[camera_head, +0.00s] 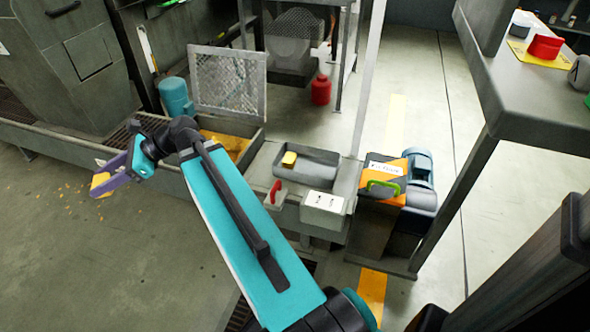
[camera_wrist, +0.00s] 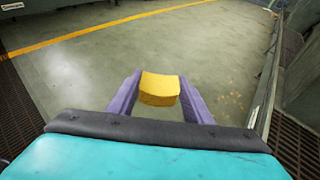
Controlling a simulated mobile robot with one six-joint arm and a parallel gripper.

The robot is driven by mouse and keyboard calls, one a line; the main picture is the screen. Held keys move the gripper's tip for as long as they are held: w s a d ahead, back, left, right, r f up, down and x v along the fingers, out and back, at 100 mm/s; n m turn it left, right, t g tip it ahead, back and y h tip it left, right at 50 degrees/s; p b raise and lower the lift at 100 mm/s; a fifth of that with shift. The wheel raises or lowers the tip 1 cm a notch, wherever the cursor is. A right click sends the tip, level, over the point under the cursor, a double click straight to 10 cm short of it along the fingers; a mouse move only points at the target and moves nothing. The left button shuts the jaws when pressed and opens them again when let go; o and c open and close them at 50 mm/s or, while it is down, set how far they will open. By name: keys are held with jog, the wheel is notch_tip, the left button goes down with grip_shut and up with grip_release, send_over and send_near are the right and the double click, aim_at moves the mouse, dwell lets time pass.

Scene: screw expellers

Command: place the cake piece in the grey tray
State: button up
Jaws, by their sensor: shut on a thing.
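A yellow cake piece (camera_wrist: 160,88) is held between the two purple fingers of my gripper (camera_wrist: 160,98) in the wrist view. In the head view the cake piece (camera_head: 100,183) shows at the far left, at the tips of my gripper (camera_head: 103,184), above the floor. The grey tray (camera_head: 310,168) sits on the low grey bench right of the middle, well to the right of my gripper. Another yellow piece (camera_head: 289,159) lies in the tray, toward its left end.
A red-handled tool (camera_head: 276,195) and a white switch box (camera_head: 323,203) are in front of the tray. Yellow crumbs (camera_head: 72,193) lie on the floor at left.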

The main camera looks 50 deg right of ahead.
jog(key=shift+d, duration=0.1)
jog(key=s+d+f+m+t+h+p, duration=0.1)
jog(key=s+d+f+m+h, duration=0.15)
jog(key=d, duration=1.45)
jog(key=s+d+f+m+t+h+p, duration=0.15)
jog(key=d+f, duration=0.25)
jog(key=d, duration=1.3)
jog(key=s+d+f+m+t+h, duration=0.1)
jog(key=s+d+f, duration=0.3)
jog(key=s+d, duration=0.6)
jog(key=s+d+f+m+t+h, duration=0.1)
jog(key=s+d+f, duration=0.3)
jog(key=s+d, duration=0.7)
jog(key=d+m+h, duration=0.1)
jog(key=d, duration=0.3)
jog(key=shift+t+p, duration=0.35)
jog(key=shift+p, duration=0.05)
jog(key=shift+a, duration=0.1)
jog(key=shift+f+b, duration=0.9)
jog(key=shift+f, duration=1.65)
jog(key=shift+f, duration=0.1)
